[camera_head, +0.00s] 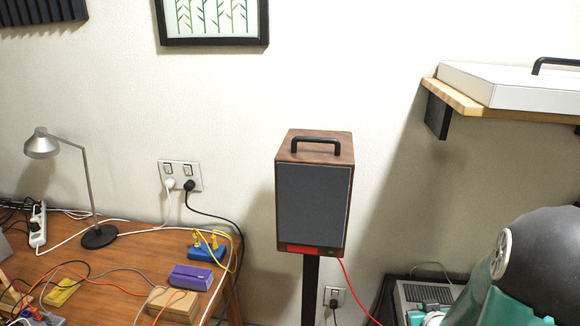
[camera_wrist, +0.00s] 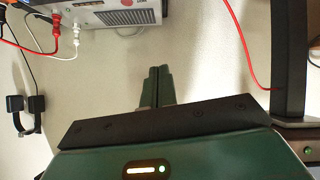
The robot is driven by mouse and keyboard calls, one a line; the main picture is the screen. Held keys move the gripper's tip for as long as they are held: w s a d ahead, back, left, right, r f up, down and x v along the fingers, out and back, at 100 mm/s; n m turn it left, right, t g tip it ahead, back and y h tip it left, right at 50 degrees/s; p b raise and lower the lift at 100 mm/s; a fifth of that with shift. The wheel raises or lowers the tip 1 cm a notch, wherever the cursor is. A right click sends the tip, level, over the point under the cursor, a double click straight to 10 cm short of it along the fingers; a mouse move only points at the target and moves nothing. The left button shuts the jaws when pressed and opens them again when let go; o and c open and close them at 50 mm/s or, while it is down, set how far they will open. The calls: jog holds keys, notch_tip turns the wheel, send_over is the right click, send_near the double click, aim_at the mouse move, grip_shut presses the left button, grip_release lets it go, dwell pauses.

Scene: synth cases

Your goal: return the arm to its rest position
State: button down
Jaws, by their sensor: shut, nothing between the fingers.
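My gripper (camera_wrist: 160,72) shows in the wrist view, its two dark green fingers side by side and closed together with nothing between them. They point up the picture towards a pale surface and touch nothing that I can see. Part of my arm, green with a dark rounded joint, fills the lower right corner of the head view. The gripper itself cannot be made out there.
A speaker (camera_head: 312,205) with a handle stands on a dark post mid-view. A wooden desk (camera_head: 120,262) with a lamp (camera_head: 95,190) and cables is left. A wall shelf (camera_head: 470,105) holds a white case (camera_head: 510,85). A red cable (camera_wrist: 247,50) hangs near a dark post (camera_wrist: 289,60).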

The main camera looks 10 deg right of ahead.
jog(key=s+a+r+g, duration=0.2)
jog(key=a+r, duration=1)
jog(key=r, duration=0.2)
jog(key=s+a+r+g+y, duration=0.1)
jog(key=s+a+r, duration=0.3)
jog(key=s+a, duration=0.2)
jog(key=s+a+r+n+g+y, duration=0.1)
jog(key=s+a+r+y, duration=0.1)
jog(key=s+a+r, duration=0.2)
jog(key=s+a, duration=0.3)
jog(key=shift+g+y, duration=0.3)
jog(key=shift+a+n, duration=0.1)
jog(key=shift+n, duration=0.2)
